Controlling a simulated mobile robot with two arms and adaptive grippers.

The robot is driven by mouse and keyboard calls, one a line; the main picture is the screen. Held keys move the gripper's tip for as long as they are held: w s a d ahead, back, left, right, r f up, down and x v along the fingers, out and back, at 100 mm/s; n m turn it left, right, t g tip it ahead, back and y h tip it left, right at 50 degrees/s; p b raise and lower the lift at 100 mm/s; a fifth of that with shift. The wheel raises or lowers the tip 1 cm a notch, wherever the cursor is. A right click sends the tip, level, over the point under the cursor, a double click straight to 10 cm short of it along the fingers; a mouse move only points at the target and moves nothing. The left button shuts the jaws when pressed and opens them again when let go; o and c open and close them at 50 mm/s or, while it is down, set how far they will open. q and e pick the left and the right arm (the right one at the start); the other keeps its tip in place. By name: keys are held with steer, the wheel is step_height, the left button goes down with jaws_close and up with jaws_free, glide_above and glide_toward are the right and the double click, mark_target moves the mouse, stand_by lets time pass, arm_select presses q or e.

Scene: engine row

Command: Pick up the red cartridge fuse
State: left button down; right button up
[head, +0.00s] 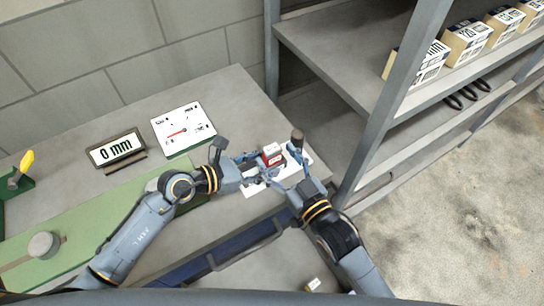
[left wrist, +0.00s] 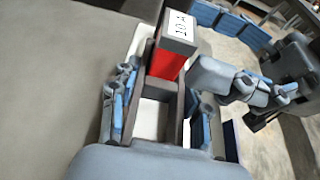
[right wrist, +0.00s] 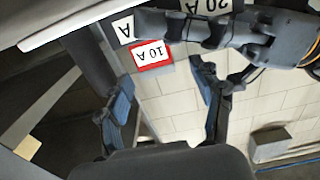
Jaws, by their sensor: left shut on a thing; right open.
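The red cartridge fuse (head: 273,160) is a red block with a white label end, over the right end of the bench. In the left wrist view the fuse (left wrist: 166,66) reads "10 A" and stands at the far end of a dark-walled holder (left wrist: 181,110). My left gripper (head: 258,163) is shut on this holder, one finger along each outer wall. My right gripper (head: 290,166) is open, close to the right of the fuse. In the right wrist view the fuse's label end (right wrist: 152,55) shows ahead, between and beyond the fingers (right wrist: 165,95); I see no contact.
A white card (head: 255,186) lies below the grippers. A shelf post (head: 385,105) rises close right of my right gripper. Boxes (head: 465,42) stand on the shelf.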

mark_target(275, 154)
steer(key=x, duration=0.3)
steer(key=shift+w+f, duration=0.15)
steer(key=shift+w, duration=0.15)
steer(key=shift+c, duration=0.2)
steer(key=c, duration=1.3)
step_height(275, 154, up, 10)
steer(key=shift+r, duration=0.1)
arm_select(q)
steer(key=c, duration=0.6)
jaws_free()
